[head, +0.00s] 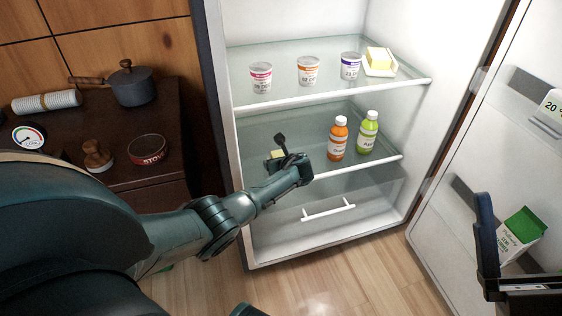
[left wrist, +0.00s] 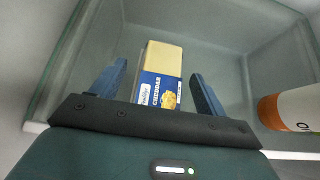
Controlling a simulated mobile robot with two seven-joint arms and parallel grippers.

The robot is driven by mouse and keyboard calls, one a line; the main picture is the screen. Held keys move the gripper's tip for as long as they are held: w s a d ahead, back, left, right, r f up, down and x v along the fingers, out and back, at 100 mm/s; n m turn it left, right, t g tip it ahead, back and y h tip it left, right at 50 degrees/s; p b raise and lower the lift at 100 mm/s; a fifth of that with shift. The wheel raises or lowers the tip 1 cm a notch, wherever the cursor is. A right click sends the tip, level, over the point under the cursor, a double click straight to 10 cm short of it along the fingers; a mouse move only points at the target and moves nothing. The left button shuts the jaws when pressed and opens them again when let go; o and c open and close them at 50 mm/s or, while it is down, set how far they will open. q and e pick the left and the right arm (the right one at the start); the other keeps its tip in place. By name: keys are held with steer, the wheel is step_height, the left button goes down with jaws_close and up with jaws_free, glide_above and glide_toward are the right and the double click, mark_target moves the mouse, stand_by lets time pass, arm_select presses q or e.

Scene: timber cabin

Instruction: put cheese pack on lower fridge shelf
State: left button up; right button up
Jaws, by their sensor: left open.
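The cheese pack (left wrist: 161,78), a yellow and blue box, lies on the glass lower fridge shelf (head: 312,134), near its left side. In the head view only a small yellow part of the pack (head: 276,154) shows behind my gripper. My left gripper (left wrist: 158,74) is open, with one dark blue finger on each side of the pack and visible gaps between. In the head view my left gripper (head: 287,156) is at the shelf's front left edge. A dark blue finger of my right gripper (head: 487,238) shows at the lower right; its other finger is not visible.
Orange (head: 338,138) and green (head: 367,132) bottles stand right of the pack on the same shelf. The upper shelf (head: 330,96) holds several cups and butter (head: 379,58). The open fridge door (head: 450,150) is at right, with a carton (head: 520,232). A dark counter (head: 150,117) is at left.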

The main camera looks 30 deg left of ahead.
arm_select(q)
steer(key=shift+s+d+r+p, duration=0.15)
steer(key=shift+r+p, duration=0.1)
steer(key=shift+p, duration=0.05)
steer(key=p+v, duration=0.6)
steer(key=shift+r, duration=0.35)
steer(key=p+v, duration=0.1)
steer(key=v, duration=0.1)
steer(key=p+v, duration=0.2)
steer(key=v, duration=0.1)
steer(key=shift+s+d+f, duration=0.1)
steer(key=shift+s+f, duration=0.05)
steer(key=shift+f, duration=0.05)
arm_select(e)
step_height(320, 180, down, 8)
steer(key=m+g+h, duration=0.1)
steer(key=m+h, duration=0.6)
steer(key=h, duration=0.1)
steer(key=shift+s+a+g, duration=0.15)
steer(key=shift+s+g, duration=0.05)
steer(key=shift+g, duration=0.1)
steer(key=shift+r, duration=0.1)
